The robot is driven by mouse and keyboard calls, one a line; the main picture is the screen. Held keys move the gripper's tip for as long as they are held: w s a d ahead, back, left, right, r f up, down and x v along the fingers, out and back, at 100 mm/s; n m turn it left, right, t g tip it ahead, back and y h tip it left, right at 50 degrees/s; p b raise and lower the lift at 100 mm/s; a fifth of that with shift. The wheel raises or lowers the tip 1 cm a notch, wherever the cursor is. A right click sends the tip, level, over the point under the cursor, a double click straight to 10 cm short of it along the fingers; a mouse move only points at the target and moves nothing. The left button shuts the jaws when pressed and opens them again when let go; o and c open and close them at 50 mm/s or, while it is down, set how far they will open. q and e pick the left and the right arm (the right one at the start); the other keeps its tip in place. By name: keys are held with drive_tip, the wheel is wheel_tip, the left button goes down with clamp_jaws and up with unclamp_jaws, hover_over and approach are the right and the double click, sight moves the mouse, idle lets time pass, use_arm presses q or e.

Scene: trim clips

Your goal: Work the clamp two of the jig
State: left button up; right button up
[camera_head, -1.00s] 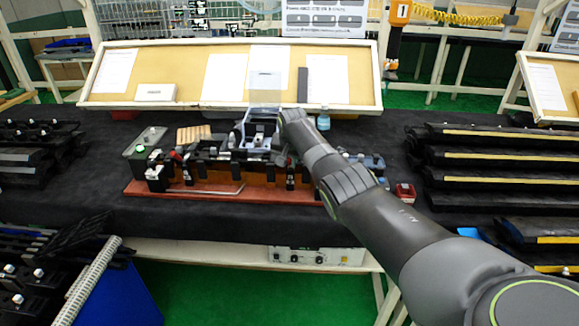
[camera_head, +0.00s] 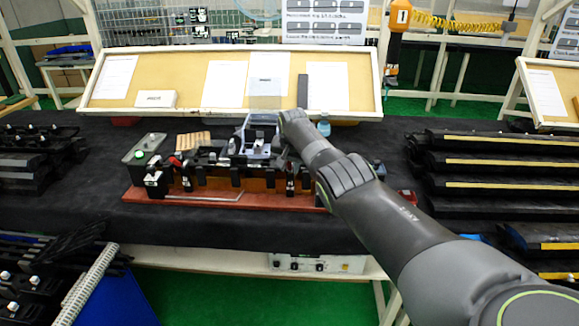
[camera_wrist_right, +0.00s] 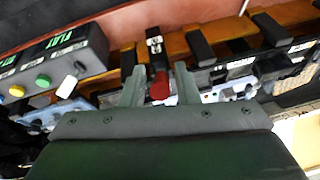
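The jig (camera_head: 240,186) is a row of black clamps and orange-brown blocks on a red-brown base board, on the black-covered table. In the right wrist view my right gripper (camera_wrist_right: 160,82) is open. Its two pale fingers stand on either side of a red clamp tip (camera_wrist_right: 160,88), with a visible gap at each side. A black clamp body with a metal fitting (camera_wrist_right: 155,46) rises just beyond the red tip. Which numbered clamp this is cannot be read. In the head view the right arm reaches over the jig's right part and hides some of it. My left gripper is out of view.
A grey button box marked FLAT (camera_wrist_right: 52,62) stands close to the left finger in the wrist view. Black racks (camera_head: 495,160) fill the table's right side, more parts (camera_head: 35,155) the left. A sloped board with papers (camera_head: 225,82) stands behind the jig.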

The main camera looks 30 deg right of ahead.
drive_tip(key=shift+o, duration=0.7)
drive_tip(key=shift+r, duration=0.1)
drive_tip(key=shift+p+v, duration=0.5)
drive_tip(key=shift+v, duration=0.3)
drive_tip(key=shift+s+a+r+p, duration=0.1)
drive_tip(key=shift+s+r+p, duration=0.2)
drive_tip(key=shift+r, duration=0.4)
drive_tip(key=b+v, duration=0.3)
drive_tip(key=v, duration=1.1)
drive_tip(key=shift+f, duration=0.1)
